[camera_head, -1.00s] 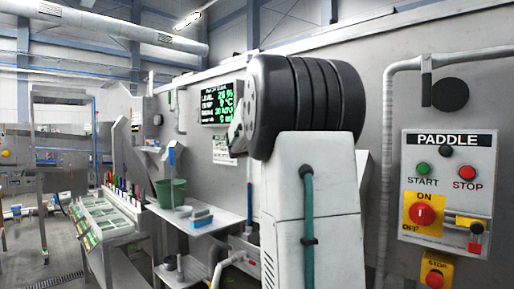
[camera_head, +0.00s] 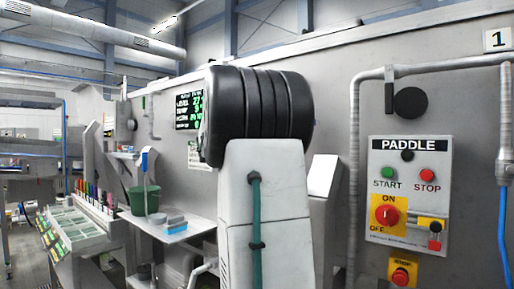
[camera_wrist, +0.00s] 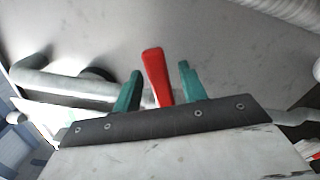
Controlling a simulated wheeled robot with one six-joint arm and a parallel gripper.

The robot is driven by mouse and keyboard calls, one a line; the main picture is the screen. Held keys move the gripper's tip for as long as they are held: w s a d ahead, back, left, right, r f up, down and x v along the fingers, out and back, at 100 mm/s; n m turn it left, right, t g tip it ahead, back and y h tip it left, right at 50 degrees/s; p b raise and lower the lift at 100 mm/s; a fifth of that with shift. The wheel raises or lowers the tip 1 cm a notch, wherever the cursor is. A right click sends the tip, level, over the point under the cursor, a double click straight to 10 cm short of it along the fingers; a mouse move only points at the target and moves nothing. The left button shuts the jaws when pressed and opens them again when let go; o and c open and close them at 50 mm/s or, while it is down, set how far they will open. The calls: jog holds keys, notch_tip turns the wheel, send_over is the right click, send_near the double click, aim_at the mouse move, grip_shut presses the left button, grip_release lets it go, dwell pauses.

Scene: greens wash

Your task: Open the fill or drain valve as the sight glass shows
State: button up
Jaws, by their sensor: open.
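In the wrist view, a red lever handle (camera_wrist: 156,75) stands up between the two green fingers of my gripper (camera_wrist: 160,71). The fingers are open, one on each side of the handle, with a gap on the right; whether the left finger touches it I cannot tell. The lever's base is hidden behind the dark bracket of my gripper. In the head view, my arm hides the gripper and the lever. The green-lettered display (camera_head: 189,111) is partly covered by my arm; its top line seems to read 27. I cannot make out a sight glass.
A grey pipe (camera_wrist: 65,83) runs beside the lever on the left. In the head view, the PADDLE panel (camera_head: 408,225) with switches is on the right wall. A shelf (camera_head: 190,228) holds a green bucket (camera_head: 139,199) and blue-grey blocks (camera_head: 176,220).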

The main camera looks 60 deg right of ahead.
jog(key=v, duration=0.7)
jog(key=shift+f, duration=0.1)
dwell(0.4)
